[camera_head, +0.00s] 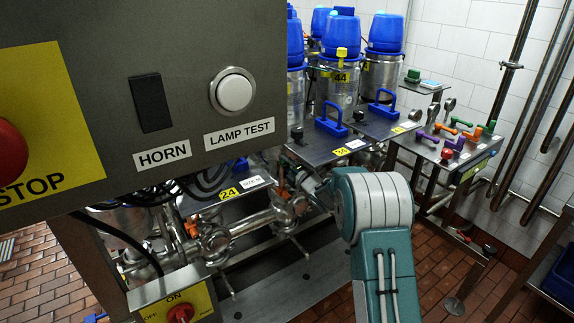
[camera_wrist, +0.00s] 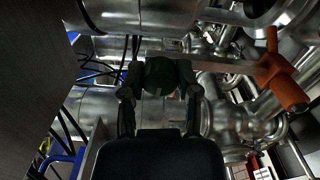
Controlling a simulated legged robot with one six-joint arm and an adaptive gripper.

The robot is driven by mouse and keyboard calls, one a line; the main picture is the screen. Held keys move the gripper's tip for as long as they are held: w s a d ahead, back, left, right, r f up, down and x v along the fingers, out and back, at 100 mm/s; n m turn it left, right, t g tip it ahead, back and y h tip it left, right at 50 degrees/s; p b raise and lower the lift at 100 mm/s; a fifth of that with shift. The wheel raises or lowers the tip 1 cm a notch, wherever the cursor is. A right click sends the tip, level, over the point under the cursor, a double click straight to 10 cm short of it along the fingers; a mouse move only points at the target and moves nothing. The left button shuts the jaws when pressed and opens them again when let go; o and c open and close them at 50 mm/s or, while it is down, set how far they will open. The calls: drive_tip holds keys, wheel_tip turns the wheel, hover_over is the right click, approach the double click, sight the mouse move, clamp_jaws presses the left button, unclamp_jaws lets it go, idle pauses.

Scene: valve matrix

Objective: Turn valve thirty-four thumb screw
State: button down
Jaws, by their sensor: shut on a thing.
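My gripper (camera_wrist: 160,82) shows in the wrist view with its two dark fingers shut on a dark, round knob (camera_wrist: 160,72). The knob sits in front of large steel pipes, and its number is not visible. It appears to be the thumb screw, but the frames do not confirm which valve it belongs to.
An orange handle (camera_wrist: 285,80) stands close right of my gripper. A grey control box (camera_head: 185,60) fills the head view's upper left. Steel pipes (camera_head: 250,222) and panels with blue handles (camera_head: 331,119) crowd the arm. Brick-red floor (camera_head: 430,280) shows at lower right.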

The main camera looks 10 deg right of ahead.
drive_tip(key=shift+s+a+f, duration=0.1)
drive_tip(key=shift+f, duration=0.25)
drive_tip(key=shift+c, duration=1.7)
unclamp_jaws()
drive_tip(key=shift+a+r, duration=0.1)
drive_tip(key=shift+s+d+r, duration=0.1)
drive_tip(key=shift+s+d, duration=0.2)
drive_tip(key=shift+s, duration=0.05)
drive_tip(key=v, duration=1.1)
drive_tip(key=shift+a, duration=0.1)
